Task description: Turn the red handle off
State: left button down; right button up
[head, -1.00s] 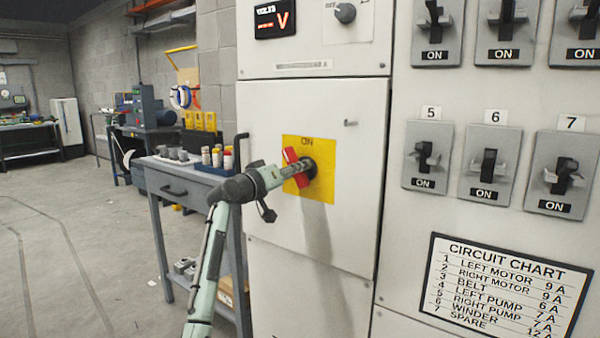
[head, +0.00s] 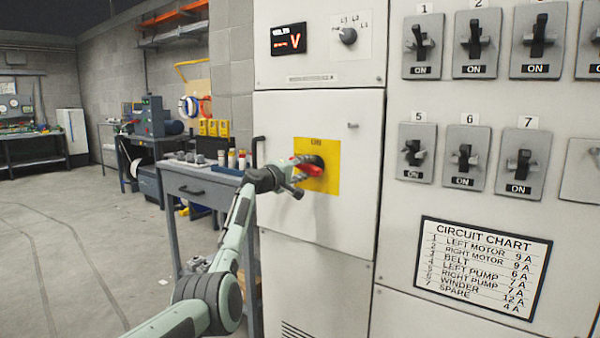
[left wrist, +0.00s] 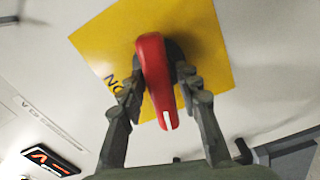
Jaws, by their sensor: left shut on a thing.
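The red handle (head: 312,170) sits on a yellow plate (head: 330,183) on the cabinet door, with lettering above it. In the head view it lies close to level, partly hidden by my left gripper (head: 302,170). In the left wrist view the red handle (left wrist: 154,75) shows a white mark at its tip and lies between the fingers of my left gripper (left wrist: 162,88), which is shut on it. My right gripper is not in view.
A digital volts display (head: 289,39) and a selector knob (head: 348,36) are above the door. Breaker switches (head: 465,155) and a circuit chart (head: 480,265) are to the right. A workbench (head: 190,188) stands left of the cabinet. The floor (head: 90,240) at left is mostly clear.

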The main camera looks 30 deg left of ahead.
pick_arm(q)
jog(key=shift+r+n, duration=0.1)
jog(key=shift+n, duration=0.7)
jog(key=shift+n+p, duration=0.7)
jog(key=shift+n, duration=0.2)
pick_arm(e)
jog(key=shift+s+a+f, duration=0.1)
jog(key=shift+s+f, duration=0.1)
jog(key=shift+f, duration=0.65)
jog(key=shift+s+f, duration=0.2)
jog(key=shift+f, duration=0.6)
pick_arm(q)
jog(key=c, duration=1.3)
grip_release()
jog(key=shift+w, duration=0.1)
jog(key=shift+a+f, duration=0.1)
jog(key=shift+f, duration=0.1)
jog(key=shift+s+a, duration=0.1)
jog(key=shift+s, duration=0.6)
jog(key=s, duration=1)
jog(key=shift+s+a, duration=0.3)
